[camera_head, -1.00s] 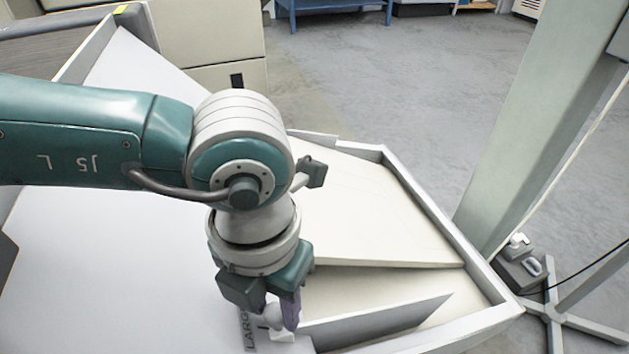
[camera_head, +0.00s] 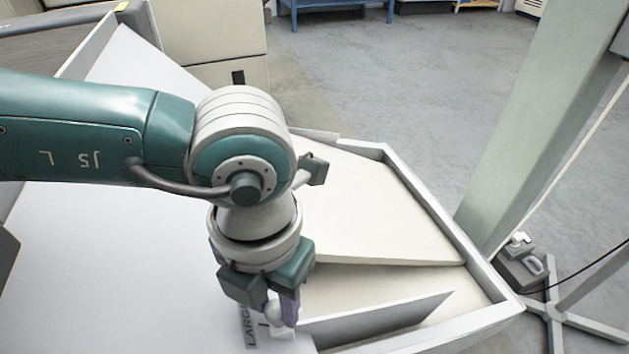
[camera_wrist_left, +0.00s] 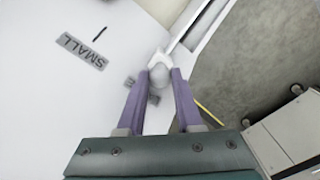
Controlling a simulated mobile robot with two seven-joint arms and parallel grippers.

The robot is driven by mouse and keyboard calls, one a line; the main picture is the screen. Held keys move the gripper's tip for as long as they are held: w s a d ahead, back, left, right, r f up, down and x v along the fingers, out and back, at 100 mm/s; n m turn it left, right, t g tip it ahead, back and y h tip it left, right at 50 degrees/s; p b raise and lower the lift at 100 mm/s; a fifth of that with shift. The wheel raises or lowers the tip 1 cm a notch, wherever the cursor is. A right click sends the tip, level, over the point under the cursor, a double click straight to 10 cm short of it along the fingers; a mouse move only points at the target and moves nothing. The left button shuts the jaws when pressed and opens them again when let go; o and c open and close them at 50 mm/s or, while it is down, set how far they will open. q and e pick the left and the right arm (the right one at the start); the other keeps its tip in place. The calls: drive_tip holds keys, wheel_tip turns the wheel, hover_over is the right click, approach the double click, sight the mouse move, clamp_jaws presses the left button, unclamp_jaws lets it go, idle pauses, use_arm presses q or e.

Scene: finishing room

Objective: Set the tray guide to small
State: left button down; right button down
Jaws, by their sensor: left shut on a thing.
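The tray guide (camera_head: 390,320) is a thin upright pale plate inside the tray's front part. A pale rounded knob (camera_wrist_left: 159,75) sits at its left end. My left gripper (camera_head: 280,310) points down with its purple fingers shut on this knob; the fingertips flank it in the left wrist view (camera_wrist_left: 160,78). In the head view, the knob is beside the grey LARGE label (camera_head: 249,330), which is partly hidden by the gripper. In the left wrist view, the SMALL label (camera_wrist_left: 82,50) with a dark tick lies apart from the knob, to its upper left. My right gripper is not in view.
The pale tray (camera_head: 380,220) has raised rims at the right and front. A pale green post (camera_head: 545,120) and a stand's cross-shaped foot (camera_head: 555,315) are at the right. Beige cabinets (camera_head: 210,45) stand behind. The white top around the labels is clear.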

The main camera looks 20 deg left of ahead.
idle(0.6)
use_arm(q)
drive_tip(key=w+a+b, duration=0.1)
drive_tip(key=w+b, duration=0.1)
drive_tip(key=w+a+b, duration=0.3)
drive_tip(key=w, duration=0.2)
drive_tip(key=shift+w+a+f+b, duration=0.1)
drive_tip(key=shift+a+f+b, duration=0.2)
drive_tip(key=shift+a+b, duration=0.1)
drive_tip(key=shift+w+a+r, duration=0.1)
drive_tip(key=shift+w+a, duration=0.1)
drive_tip(key=shift+w, duration=0.05)
drive_tip(key=shift+r, duration=0.15)
drive_tip(key=c, duration=0.9)
unclamp_jaws()
drive_tip(key=shift+o, duration=0.3)
drive_tip(key=shift+w+a, duration=0.1)
